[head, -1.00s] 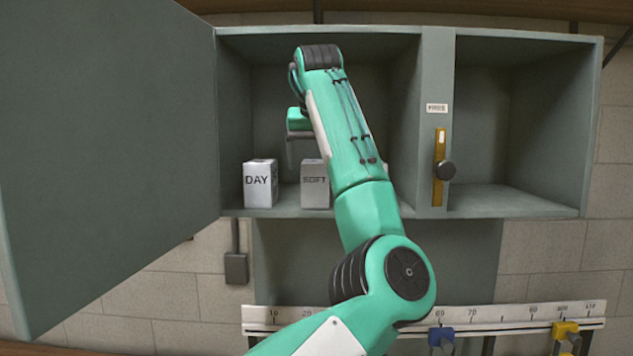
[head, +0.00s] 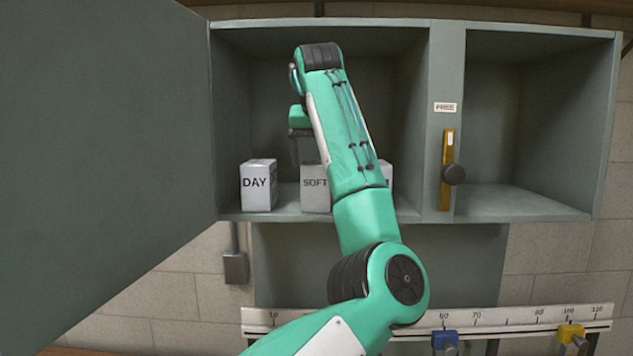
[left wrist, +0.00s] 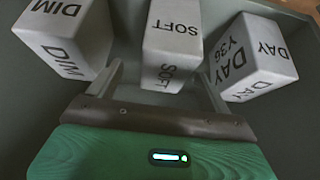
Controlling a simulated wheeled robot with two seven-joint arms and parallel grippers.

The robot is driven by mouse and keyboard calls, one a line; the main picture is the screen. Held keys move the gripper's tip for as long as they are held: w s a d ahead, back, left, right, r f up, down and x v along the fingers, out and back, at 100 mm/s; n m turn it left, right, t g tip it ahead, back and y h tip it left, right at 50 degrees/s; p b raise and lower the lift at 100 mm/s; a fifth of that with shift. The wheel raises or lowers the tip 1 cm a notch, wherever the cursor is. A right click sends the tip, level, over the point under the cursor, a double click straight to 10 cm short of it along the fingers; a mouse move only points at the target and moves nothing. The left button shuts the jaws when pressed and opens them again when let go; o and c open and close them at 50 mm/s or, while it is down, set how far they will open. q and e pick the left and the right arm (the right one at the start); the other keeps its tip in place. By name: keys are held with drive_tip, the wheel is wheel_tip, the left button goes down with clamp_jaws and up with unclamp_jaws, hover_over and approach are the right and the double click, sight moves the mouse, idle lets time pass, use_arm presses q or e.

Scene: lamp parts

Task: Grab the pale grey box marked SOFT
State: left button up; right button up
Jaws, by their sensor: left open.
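The pale grey box marked SOFT (head: 315,188) stands upright on the cabinet shelf, partly covered by my left arm in the head view. In the left wrist view the SOFT box (left wrist: 174,45) is in the middle, ahead of my left gripper (left wrist: 162,78). The gripper is open, with one finger toward each side of the box; I cannot tell whether either finger touches it. In the head view my left gripper (head: 294,150) is above and behind the boxes' fronts, its fingers partly hidden. My right gripper is not in view.
A box marked DAY (head: 258,186) stands left of SOFT. A box marked DIM (left wrist: 68,38) is on its other side, mostly behind my arm in the head view. The open cabinet door (head: 100,150) fills the left. The right compartment (head: 525,195) is empty.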

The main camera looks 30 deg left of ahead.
sight(316, 162)
use_arm(q)
drive_tip(key=shift+w+f, duration=0.1)
drive_tip(key=shift+f, duration=0.15)
drive_tip(key=shift+w+a+f+p, duration=0.1)
drive_tip(key=shift+a+f+p, duration=0.2)
drive_tip(key=shift+p, duration=0.3)
drive_tip(key=p+x, duration=0.1)
drive_tip(key=x, duration=0.1)
drive_tip(key=p+x, duration=0.1)
drive_tip(key=x, duration=0.1)
drive_tip(key=shift+a+r+p, duration=0.15)
drive_tip(key=shift+a+p, duration=0.1)
drive_tip(key=shift+p, duration=0.05)
drive_tip(key=shift+w+f, duration=0.1)
drive_tip(key=shift+f, duration=0.1)
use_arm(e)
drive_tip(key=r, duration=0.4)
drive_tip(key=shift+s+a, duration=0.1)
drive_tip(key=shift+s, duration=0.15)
use_arm(q)
drive_tip(key=shift+c, duration=0.4)
drive_tip(key=c, duration=1.1)
